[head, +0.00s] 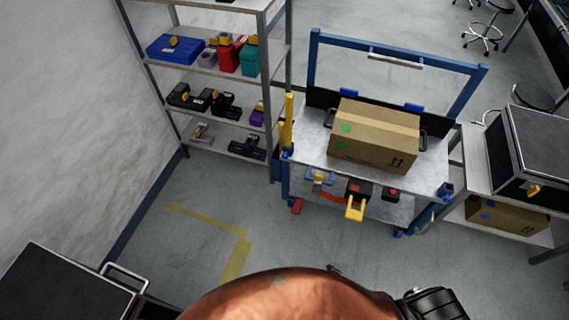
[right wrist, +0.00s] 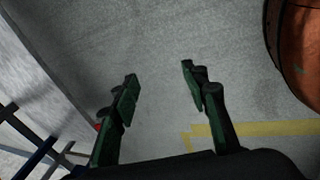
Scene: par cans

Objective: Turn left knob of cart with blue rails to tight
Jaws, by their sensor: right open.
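The cart with blue rails (head: 314,62) stands right of centre in the head view, with a grey top and a lower shelf. Blue fittings show at its front left corner (head: 287,153) and front right corner (head: 446,188). They are too small to tell which part is a knob or how it is set. My right gripper (right wrist: 158,80) is open and empty in the right wrist view, over bare floor and apart from the cart. My left gripper is not in view.
A cardboard box (head: 375,135) sits on the cart top. Tools, one with a yellow handle (head: 355,210), lie on its lower shelf. A shelf rack (head: 230,75) stands left of the cart, a black case (head: 530,150) right. Floor with yellow tape (head: 236,257) is free in front.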

